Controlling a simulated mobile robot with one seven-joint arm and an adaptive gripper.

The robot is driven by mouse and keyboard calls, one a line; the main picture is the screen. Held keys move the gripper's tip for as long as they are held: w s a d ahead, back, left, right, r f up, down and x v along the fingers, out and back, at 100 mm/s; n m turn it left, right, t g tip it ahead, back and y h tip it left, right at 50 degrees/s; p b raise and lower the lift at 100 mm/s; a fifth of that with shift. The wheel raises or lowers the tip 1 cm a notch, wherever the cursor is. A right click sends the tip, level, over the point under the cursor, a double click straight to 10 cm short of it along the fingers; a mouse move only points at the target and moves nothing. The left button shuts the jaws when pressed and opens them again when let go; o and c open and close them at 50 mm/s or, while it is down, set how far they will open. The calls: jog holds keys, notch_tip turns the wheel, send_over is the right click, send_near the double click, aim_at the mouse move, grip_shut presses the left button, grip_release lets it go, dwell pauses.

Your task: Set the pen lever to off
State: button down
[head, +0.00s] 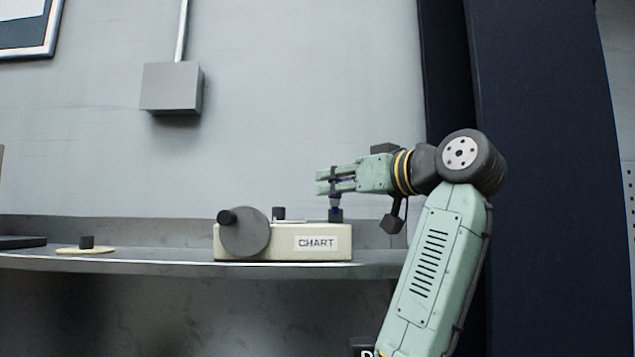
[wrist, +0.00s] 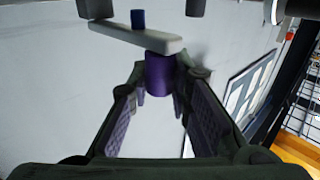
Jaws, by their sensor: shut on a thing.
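The cream box labelled CHART (head: 285,245) stands on the shelf in the head view. At its right end a small dark and purple post (head: 335,203) rises under my fingers. In the wrist view a pale grey bar (wrist: 125,35), which looks like the pen lever, carries a blue peg (wrist: 138,18) and a purple knob (wrist: 160,72) at its end. My gripper (head: 326,181) is level above the box's right end, its fingers pointing left. It is shut on the purple knob, which sits between the fingertips in the wrist view. No off marking is readable.
A grey disc with a dark handle (head: 243,232) is on the box's front left. A small dark knob (head: 279,213) is on top. A round yellowish plate with a dark knob (head: 86,246) lies on the shelf (head: 170,262) at left. A dark pillar (head: 540,180) stands right.

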jog(key=shift+d+r, duration=0.1)
jog(key=shift+d, duration=0.35)
jog(key=c, duration=1.5)
grip_release()
jog(key=shift+w, duration=0.1)
jog(key=shift+o, duration=0.2)
notch_tip(320, 180, up, 10)
jog(key=shift+f, duration=0.1)
jog(key=shift+f, duration=0.1)
